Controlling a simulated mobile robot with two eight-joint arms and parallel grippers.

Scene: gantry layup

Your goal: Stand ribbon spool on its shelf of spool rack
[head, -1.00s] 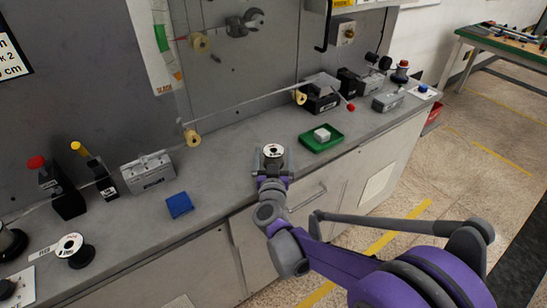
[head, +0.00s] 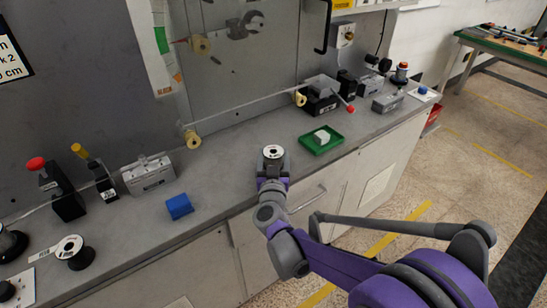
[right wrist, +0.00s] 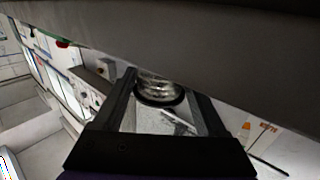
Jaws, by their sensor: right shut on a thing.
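A ribbon spool (head: 273,152) with a white top and dark centre stands near the front edge of the grey bench, in the middle of the head view. My right gripper (head: 272,163) is shut on it, with a finger on each side. In the right wrist view the spool (right wrist: 160,92) shows as a shiny, dark-rimmed round body between the two fingers. I cannot make out a spool rack in these views. My left gripper is not in view.
A green tray (head: 309,149) with a white block (head: 322,136) is right of the gripper. A blue block (head: 179,206) and a grey metal block (head: 149,175) are to the left. Yellowish rollers (head: 192,139) stand at the back. The bench (head: 228,165) is clear around the spool.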

